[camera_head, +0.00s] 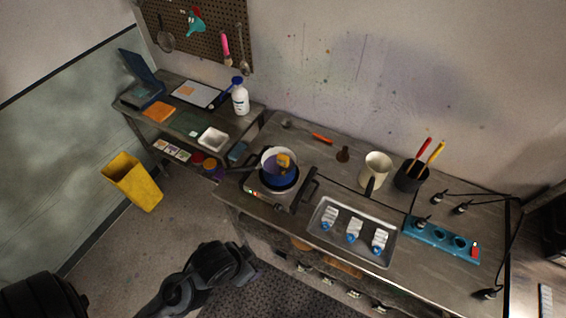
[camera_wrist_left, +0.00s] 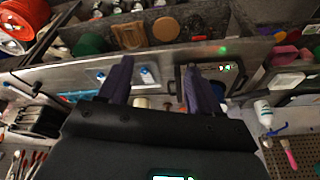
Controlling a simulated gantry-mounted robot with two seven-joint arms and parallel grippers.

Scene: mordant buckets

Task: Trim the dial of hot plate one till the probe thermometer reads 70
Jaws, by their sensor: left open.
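Hot plate one (camera_head: 270,194) appears to be the small hot plate at the bench's left part in the head view, with red and green lights on its front. Its lit panel also shows upside down in the left wrist view (camera_wrist_left: 222,70). Its dial is too small to make out. A pot (camera_head: 279,172) with a blue band stands on it, with a yellow-orange item at its top. I cannot tell whether that is the probe thermometer, and no reading is legible. My left gripper (camera_wrist_left: 157,68) is open and empty, facing the bench front. The right gripper is out of view.
A metal tray (camera_head: 338,250) with several blue-and-white bundles lies right of the hot plate. Behind are a cream jug (camera_head: 375,168) and a dark tool pot (camera_head: 409,178). A blue power strip (camera_head: 440,238) lies at the right. Shelves with jars sit below the bench top.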

